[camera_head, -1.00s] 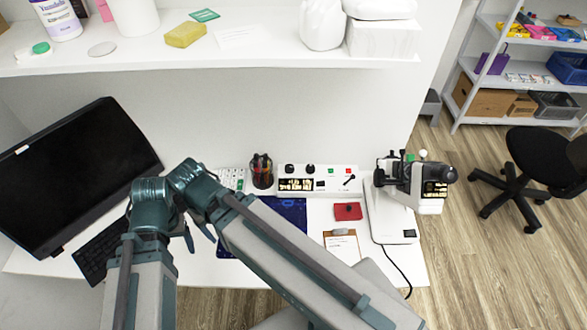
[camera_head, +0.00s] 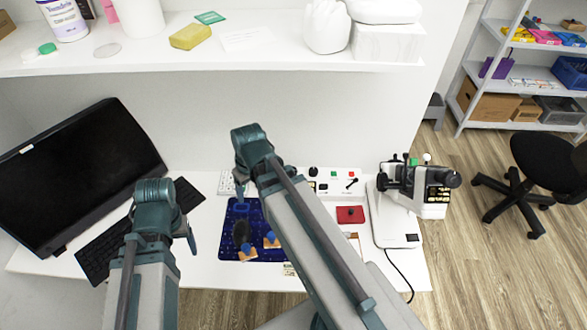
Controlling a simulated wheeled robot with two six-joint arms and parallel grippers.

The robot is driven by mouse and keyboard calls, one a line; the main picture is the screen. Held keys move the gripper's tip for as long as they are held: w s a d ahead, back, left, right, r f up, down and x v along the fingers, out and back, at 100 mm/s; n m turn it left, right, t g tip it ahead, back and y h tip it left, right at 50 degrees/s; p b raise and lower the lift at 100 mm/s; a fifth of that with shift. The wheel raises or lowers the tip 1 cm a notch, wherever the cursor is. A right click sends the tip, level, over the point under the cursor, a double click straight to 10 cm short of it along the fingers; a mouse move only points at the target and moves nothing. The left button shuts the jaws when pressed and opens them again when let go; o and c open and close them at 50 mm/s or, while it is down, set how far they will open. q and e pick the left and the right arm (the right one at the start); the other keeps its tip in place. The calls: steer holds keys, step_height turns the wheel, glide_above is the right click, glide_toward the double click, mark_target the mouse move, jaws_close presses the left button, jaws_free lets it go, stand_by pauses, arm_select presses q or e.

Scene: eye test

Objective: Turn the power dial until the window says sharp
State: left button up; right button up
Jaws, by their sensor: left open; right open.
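A white console (camera_head: 342,190) stands at the back of the desk, partly hidden by my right arm. One black dial (camera_head: 313,171) shows on its top; I cannot tell whether it is the power dial. A small part of its dark display window (camera_head: 321,188) shows beside the arm; its words are unreadable. My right gripper (camera_head: 243,178) is left of the console and apart from the dial, its fingers mostly hidden by the arm's end. My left gripper (camera_head: 170,222) hangs over the left of the desk, near the keyboard. Both grippers are open, and I see nothing held.
A white instrument (camera_head: 403,220) with a dark panel stands right of the console. A red pad (camera_head: 350,214) lies in front of the console. A blue mat (camera_head: 230,250) with small items lies between my arms. A monitor (camera_head: 75,170) and keyboard (camera_head: 98,247) are left. A shelf (camera_head: 220,58) overhangs the desk.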

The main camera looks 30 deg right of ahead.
steer(key=w+d+m+t, duration=0.1)
steer(key=w+d, duration=0.2)
steer(key=d, duration=0.6)
steer(key=t, duration=0.2)
glide_toward(294, 168)
steer(key=v, duration=0.5)
steer(key=shift+s+a+m, duration=0.3)
steer(key=shift+a+m, duration=0.05)
steer(key=shift+m, duration=0.05)
arm_select(q)
steer(key=shift+f, duration=0.1)
step_height(294, 168, down, 13)
steer(key=b, duration=1.3)
arm_select(e)
steer(key=x, duration=1.3)
steer(key=shift+w+a+f, duration=0.1)
steer(key=shift+w+f, duration=0.05)
steer(key=shift+f, duration=0.2)
arm_select(q)
steer(key=shift+r, duration=0.2)
arm_select(e)
jaws_close()
